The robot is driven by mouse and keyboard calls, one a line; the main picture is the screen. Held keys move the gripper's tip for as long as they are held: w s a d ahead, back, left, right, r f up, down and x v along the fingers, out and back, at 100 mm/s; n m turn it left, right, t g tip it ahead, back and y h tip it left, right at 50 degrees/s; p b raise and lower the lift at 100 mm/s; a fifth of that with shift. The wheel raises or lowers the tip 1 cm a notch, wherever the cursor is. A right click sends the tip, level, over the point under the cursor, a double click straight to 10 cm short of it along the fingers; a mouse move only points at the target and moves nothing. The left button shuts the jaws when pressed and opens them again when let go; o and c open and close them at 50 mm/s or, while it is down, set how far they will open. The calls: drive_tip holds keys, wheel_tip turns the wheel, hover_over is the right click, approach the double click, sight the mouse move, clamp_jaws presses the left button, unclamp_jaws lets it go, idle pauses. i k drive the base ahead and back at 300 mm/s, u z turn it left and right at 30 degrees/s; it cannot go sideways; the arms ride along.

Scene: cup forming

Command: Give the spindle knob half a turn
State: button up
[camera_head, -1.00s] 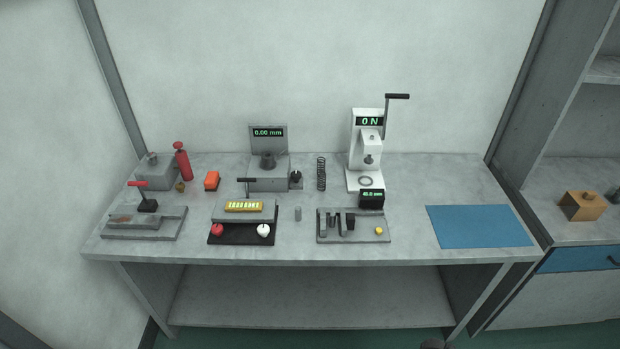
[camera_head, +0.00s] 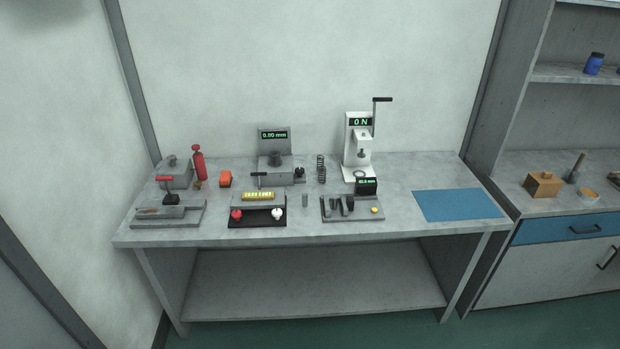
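A grey device (camera_head: 276,178) with a green "0.00 mm" display (camera_head: 274,135) stands at the back of the bench, left of centre. A dark round piece (camera_head: 275,158) sits on top of its block. A small black knob (camera_head: 299,172) stands at the block's right side; it looks like the spindle knob, but it is too small to tell its turn angle. My gripper is not in view, and nothing touches the knob.
Shelves stand at right. Floor shows in front.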

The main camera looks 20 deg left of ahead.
sight(300, 170)
drive_tip(key=z, duration=0.2)
drive_tip(key=k, duration=0.75)
drive_tip(key=u, duration=1.6)
drive_tip(key=i, duration=1.1)
drive_tip(key=u, duration=0.05)
